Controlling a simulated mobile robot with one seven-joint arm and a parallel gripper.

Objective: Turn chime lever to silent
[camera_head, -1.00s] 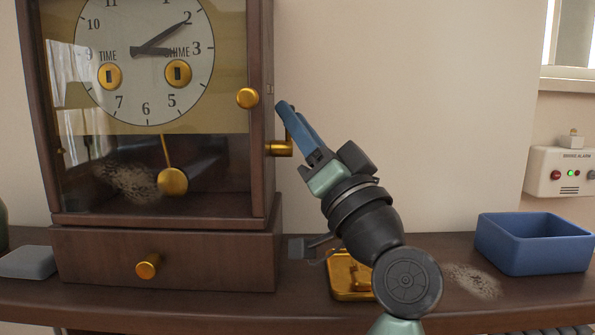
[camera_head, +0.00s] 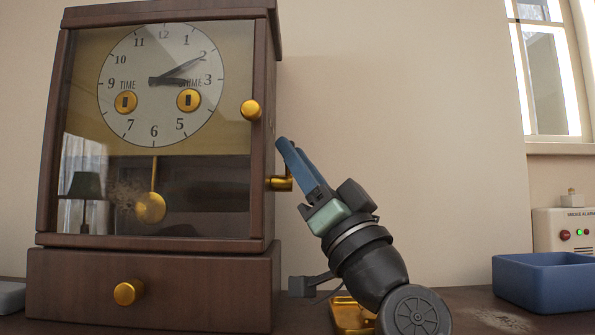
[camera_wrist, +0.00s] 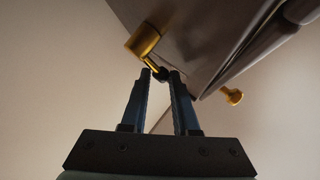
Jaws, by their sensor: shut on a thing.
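The wooden clock (camera_head: 263,215) stands at the left in the head view. Its chime lever (camera_head: 280,183) is a brass fitting low on the clock's right side. In the wrist view the lever (camera_wrist: 144,40) shows as a brass barrel with a thin arm ending in a dark tip. My gripper (camera_head: 284,147) is beside the clock's right side, with its blue fingers reaching up and left past the barrel. In the wrist view my gripper (camera_wrist: 159,74) is shut on the lever's dark tip. The fingers hide part of the arm in the head view.
A brass door knob (camera_head: 251,110) juts near the clock's right edge, above the lever. A drawer with a brass knob (camera_head: 128,292) is below. A brass tray (camera_head: 347,314) lies below my arm. A blue bin (camera_head: 545,282) and an alarm box (camera_head: 568,228) are at right.

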